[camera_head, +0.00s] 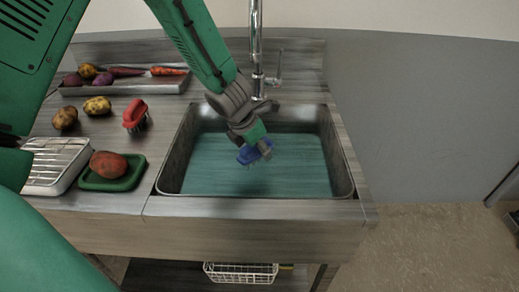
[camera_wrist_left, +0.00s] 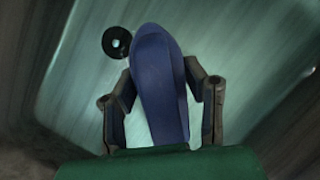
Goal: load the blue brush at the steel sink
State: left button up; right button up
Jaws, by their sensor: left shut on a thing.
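The steel sink (camera_head: 344,172) is set in the grey wooden counter and holds greenish-blue water. My left gripper (camera_head: 254,143) is over the middle of the sink, shut on the blue brush (camera_head: 262,151). In the left wrist view, the blue brush (camera_wrist_left: 158,85) lies between the two fingers of the gripper (camera_wrist_left: 160,95). The brush's bristles are hard to make out against the water, and I cannot tell whether they touch it. My right gripper is not in view.
A chrome tap (camera_head: 257,50) rises behind the sink, close to my left arm. Left of the sink are a red brush (camera_head: 135,113), potatoes (camera_head: 97,105), a green tray (camera_head: 128,178) bearing a reddish potato (camera_head: 108,164), a white rack (camera_head: 48,178) and a metal vegetable tray (camera_head: 140,83).

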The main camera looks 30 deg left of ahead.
pick_arm(q)
notch_tip(320, 180, up, 11)
jog(key=p, duration=0.9)
jog(key=shift+r, duration=0.15)
dwell(2.3)
notch_tip(320, 180, up, 4)
jog(key=p, duration=0.3)
dwell(0.6)
